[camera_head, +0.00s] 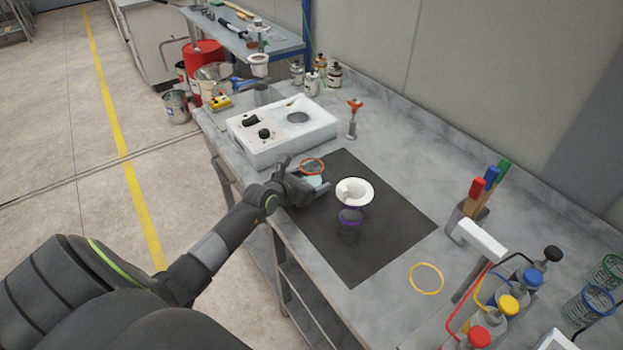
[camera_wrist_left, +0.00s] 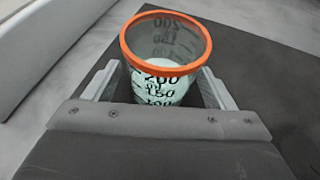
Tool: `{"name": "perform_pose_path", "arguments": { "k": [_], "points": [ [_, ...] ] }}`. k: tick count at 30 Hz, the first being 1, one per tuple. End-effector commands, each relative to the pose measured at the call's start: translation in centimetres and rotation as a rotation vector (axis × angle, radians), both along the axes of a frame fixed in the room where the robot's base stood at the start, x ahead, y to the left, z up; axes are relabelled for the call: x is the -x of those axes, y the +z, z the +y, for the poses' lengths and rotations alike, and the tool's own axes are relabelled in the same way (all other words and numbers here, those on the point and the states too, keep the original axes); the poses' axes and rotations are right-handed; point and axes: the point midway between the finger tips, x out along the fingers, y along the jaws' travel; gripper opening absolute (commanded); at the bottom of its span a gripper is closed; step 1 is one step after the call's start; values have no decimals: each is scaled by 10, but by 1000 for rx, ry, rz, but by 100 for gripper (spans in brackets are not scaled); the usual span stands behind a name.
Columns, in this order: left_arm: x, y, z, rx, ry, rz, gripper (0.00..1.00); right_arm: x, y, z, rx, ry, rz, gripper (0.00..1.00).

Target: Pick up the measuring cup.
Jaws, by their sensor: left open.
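A clear measuring cup with an orange rim (camera_head: 312,165) and dark printed numbers stands on the left part of the dark mat (camera_head: 385,240). It holds something pale green. In the left wrist view the measuring cup (camera_wrist_left: 166,85) stands between the two fingers. My left gripper (camera_head: 314,180) is open around it, one finger on each side, low against its body. Whether the fingers touch it I cannot tell. The cup's lower part is hidden by the gripper. My right gripper is not in view.
A purple-ringed container with a white funnel (camera_head: 354,191) stands on the mat, right of the gripper. A white device (camera_head: 282,130) is behind. A yellow ring (camera_head: 427,279) lies on the table. Brushes (camera_head: 480,190) and coloured-cap bottles (camera_head: 505,307) stand at the right.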

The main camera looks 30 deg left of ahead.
Motion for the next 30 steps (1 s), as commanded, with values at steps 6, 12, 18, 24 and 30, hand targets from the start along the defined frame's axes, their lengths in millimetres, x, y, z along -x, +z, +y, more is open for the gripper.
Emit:
{"name": "perform_pose_path", "arguments": {
  "k": [6,12,18,24,30],
  "points": [
    [-10,-5,-1,1,0,1,77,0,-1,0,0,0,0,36],
    [-10,-5,-1,1,0,1,77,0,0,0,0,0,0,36],
    [-10,-5,-1,0,0,1,51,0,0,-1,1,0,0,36],
    [-10,-4,-1,0,0,-1,26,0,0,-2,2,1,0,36],
    [-10,-3,-1,0,0,-1,26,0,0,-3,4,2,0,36]
  ]
}}
